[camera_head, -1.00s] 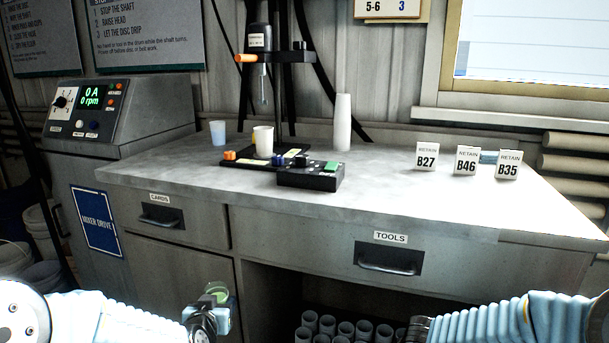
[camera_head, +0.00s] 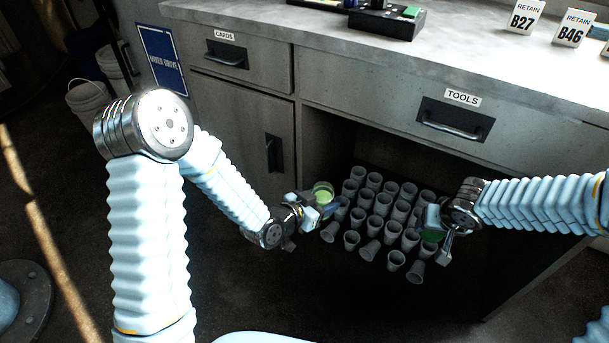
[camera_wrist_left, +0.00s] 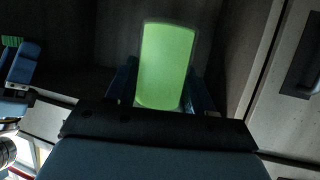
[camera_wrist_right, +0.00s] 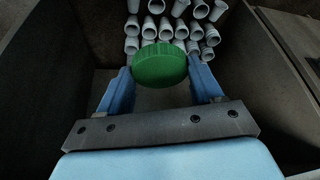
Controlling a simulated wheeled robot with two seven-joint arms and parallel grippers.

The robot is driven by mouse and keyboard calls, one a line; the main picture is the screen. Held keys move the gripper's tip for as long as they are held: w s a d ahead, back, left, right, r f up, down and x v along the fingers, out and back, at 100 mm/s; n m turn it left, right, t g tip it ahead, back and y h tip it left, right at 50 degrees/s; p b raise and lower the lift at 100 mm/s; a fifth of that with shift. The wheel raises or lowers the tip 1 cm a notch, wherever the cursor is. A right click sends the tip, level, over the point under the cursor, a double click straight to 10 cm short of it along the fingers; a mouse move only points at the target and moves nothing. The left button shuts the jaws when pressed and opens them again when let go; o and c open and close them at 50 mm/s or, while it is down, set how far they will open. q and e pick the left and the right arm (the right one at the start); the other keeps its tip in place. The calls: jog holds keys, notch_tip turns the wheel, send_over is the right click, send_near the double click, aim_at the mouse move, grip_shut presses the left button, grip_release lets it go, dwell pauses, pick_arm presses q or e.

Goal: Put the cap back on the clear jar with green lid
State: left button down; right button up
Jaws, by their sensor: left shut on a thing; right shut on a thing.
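My left gripper (camera_head: 314,203) is shut on the clear jar (camera_head: 323,189), whose contents look light green. The jar has no lid on it and fills the middle of the left wrist view (camera_wrist_left: 166,66), between the fingers. My right gripper (camera_head: 434,226) is shut on the dark green cap (camera_head: 431,236). The cap sits between the blue fingertips in the right wrist view (camera_wrist_right: 160,64), its ribbed side showing. Jar and cap are well apart, both held in the air in front of the bench. In the left wrist view the cap (camera_wrist_left: 12,41) shows at the left edge.
Several grey cups (camera_head: 383,212) stand in the open bay under the bench, beyond my grippers. The bench top (camera_head: 450,45) carries a black device (camera_head: 387,20) and white RETAIN boxes (camera_head: 524,17). A drawer marked TOOLS (camera_head: 455,120) is above the bay.

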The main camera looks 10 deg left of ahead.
pick_arm(q)
jog(key=shift+m+g+h, duration=0.4)
jog(key=shift+m+h, duration=0.3)
jog(key=shift+h, duration=0.1)
jog(key=d+f, duration=0.1)
jog(key=s+d, duration=0.1)
jog(key=d+f, duration=0.1)
jog(key=shift+s+f, duration=0.25)
jog(key=shift+f, duration=0.1)
pick_arm(e)
jog(key=shift+w+a+r+n, duration=0.15)
jog(key=shift+w+a+n, duration=0.1)
jog(key=shift+w+n, duration=0.2)
jog(key=a+r+n+g+y, duration=0.2)
jog(key=a+r+n, duration=0.3)
jog(key=a+n, duration=0.6)
jog(key=w+a+r+n+g+y, duration=0.1)
jog(key=a+r+n+g, duration=0.3)
jog(key=a+n, duration=0.8)
jog(key=shift+w+a+r+n+g+y, duration=0.3)
jog(key=shift+r+n+g+y, duration=0.1)
jog(key=shift+n+g, duration=0.15)
jog(key=shift+f, duration=0.2)
